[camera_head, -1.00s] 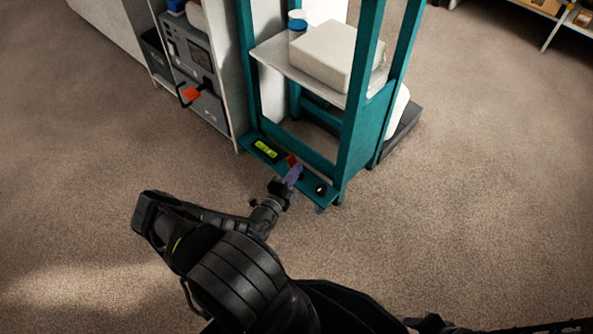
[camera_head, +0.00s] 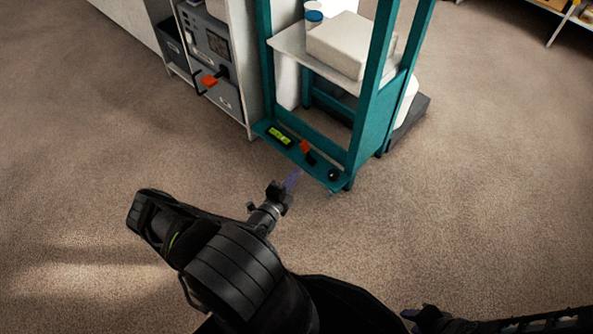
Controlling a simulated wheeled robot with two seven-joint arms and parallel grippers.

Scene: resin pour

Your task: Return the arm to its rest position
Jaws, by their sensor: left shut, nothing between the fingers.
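My left arm comes in from the lower left, bent over the carpet, and its left gripper (camera_head: 290,181) points up and right toward the teal cart (camera_head: 372,125). The left gripper is shut and empty, with bare carpet around its tips, a little short of the cart's low front ledge. Part of my right arm shows at the bottom right edge, with its right gripper (camera_head: 410,314) small, dark and partly cut off. I cannot tell whether it is open or shut.
The cart's ledge holds a green level-like display (camera_head: 280,135), an orange-red handle (camera_head: 306,147) and a black knob (camera_head: 333,175). A white block (camera_head: 340,44) and a blue-lidded jar (camera_head: 313,17) stand on its shelf. A grey machine (camera_head: 212,50) stands left. Carpet is clear around.

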